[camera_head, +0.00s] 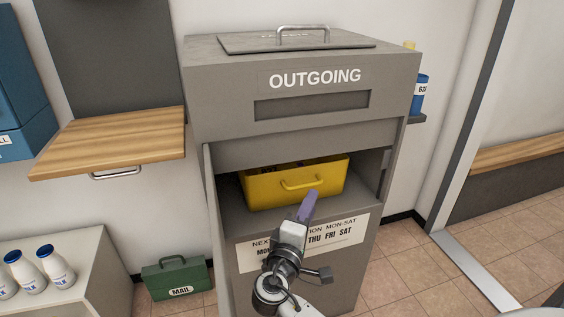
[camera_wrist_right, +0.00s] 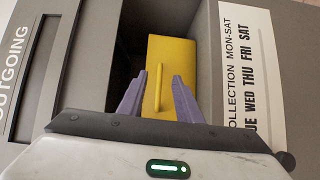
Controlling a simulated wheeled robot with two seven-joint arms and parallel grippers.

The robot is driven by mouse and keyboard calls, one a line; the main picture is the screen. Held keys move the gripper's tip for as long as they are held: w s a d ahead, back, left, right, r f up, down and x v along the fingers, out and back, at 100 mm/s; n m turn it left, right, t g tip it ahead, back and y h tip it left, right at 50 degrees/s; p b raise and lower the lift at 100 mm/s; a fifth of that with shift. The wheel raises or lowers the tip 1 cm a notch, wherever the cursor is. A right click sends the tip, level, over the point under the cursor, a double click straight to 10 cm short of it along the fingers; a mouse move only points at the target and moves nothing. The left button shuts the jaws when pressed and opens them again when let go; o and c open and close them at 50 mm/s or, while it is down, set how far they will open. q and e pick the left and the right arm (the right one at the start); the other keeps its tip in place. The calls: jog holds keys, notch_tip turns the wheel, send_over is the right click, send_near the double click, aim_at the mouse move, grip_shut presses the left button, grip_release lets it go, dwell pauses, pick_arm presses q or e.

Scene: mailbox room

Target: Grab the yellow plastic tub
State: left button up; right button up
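The yellow plastic tub (camera_head: 270,187) sits in the open compartment of the grey outgoing mailbox (camera_head: 213,90). A yellow handle (camera_head: 301,183) is on its front face. My right gripper (camera_head: 309,200) is in front of the tub, near the handle. In the right wrist view the tub (camera_wrist_right: 172,58) lies ahead, with its handle (camera_wrist_right: 158,88) between the two purple fingers of my right gripper (camera_wrist_right: 158,95). The fingers are spread apart with nothing clamped between them. I cannot tell whether they touch the tub. My left gripper is not in view.
A collection-times notice (camera_head: 340,233) is on the mailbox front below the compartment. A green mail box (camera_head: 176,277) stands on the floor at left. A wooden shelf (camera_head: 110,140) and a cabinet with white bottles (camera_head: 54,266) are further left. Tiled floor is open at right.

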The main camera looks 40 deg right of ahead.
aim_at(319, 184)
jog(key=b+x, duration=0.1)
jog(key=x, duration=0.8)
jog(key=shift+w+d+f, duration=0.1)
jog(key=shift+d+f, duration=0.05)
jog(key=shift+d, duration=0.05)
grip_shut()
